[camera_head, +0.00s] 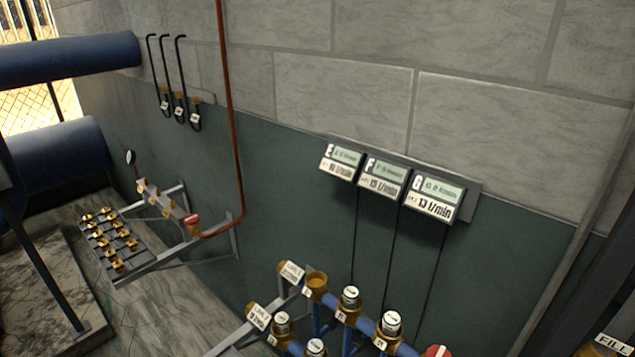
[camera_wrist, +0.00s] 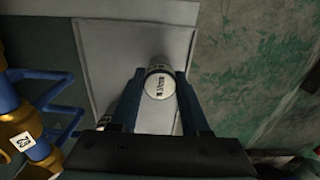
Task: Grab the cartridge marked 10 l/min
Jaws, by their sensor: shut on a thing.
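In the wrist view, my gripper (camera_wrist: 157,72) is shut on a round cartridge (camera_wrist: 160,88) with a white top label. The print on that label is too small to read. The cartridge is held between the two dark blue fingers, over a pale grey panel. My gripper does not show in the head view. There, several silver-capped cartridges, such as one at the right (camera_head: 390,323) and one further back (camera_head: 350,297), stand upright in brass sockets on blue pipes. One brass socket (camera_head: 316,283) beside them looks empty. I cannot read the markings on their caps.
Three wall displays seem to read 10 l/min (camera_head: 340,163), 15 l/min (camera_head: 382,180) and 13 l/min (camera_head: 436,198). A rack of brass fittings (camera_head: 113,240) stands at the left. In the wrist view, blue pipes with a brass fitting (camera_wrist: 22,138) are close on the left.

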